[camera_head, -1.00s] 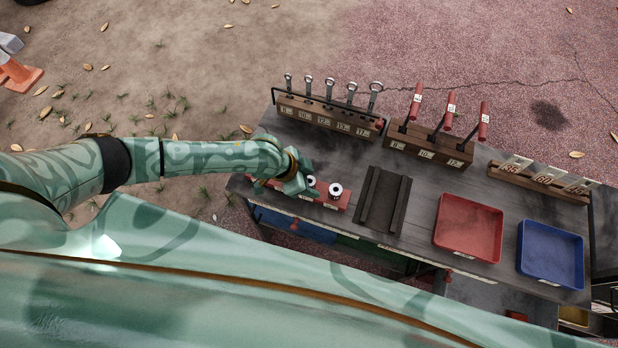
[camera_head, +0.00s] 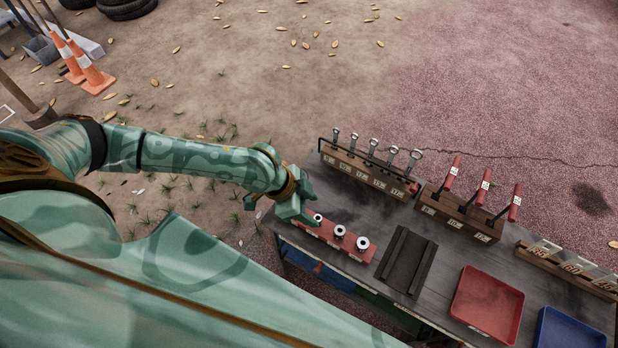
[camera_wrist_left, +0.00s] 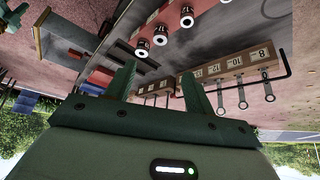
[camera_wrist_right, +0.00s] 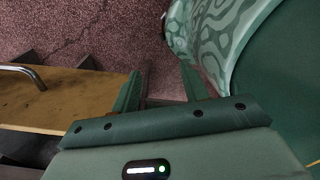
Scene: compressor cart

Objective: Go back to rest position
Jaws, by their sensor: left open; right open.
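My left gripper (camera_head: 300,203) is over the left end of the cart top, by the red socket holder (camera_head: 322,237) with its silver sockets (camera_head: 339,231). In the left wrist view its two fingers (camera_wrist_left: 158,88) stand apart with nothing between them; the sockets (camera_wrist_left: 160,36) show beyond them. In the head view my right gripper is not visible. In the right wrist view its fingers (camera_wrist_right: 160,85) are apart and empty. Part of my own green patterned body fills the right of that view.
The cart top (camera_head: 350,205) carries a wrench rack (camera_head: 365,172), a red-handled tool rack (camera_head: 460,212), a dark grooved block (camera_head: 407,262), a red tray (camera_head: 487,305) and a blue tray (camera_head: 570,330). Traffic cones (camera_head: 88,70) stand at the far left. A wooden board (camera_wrist_right: 50,100) shows in the right wrist view.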

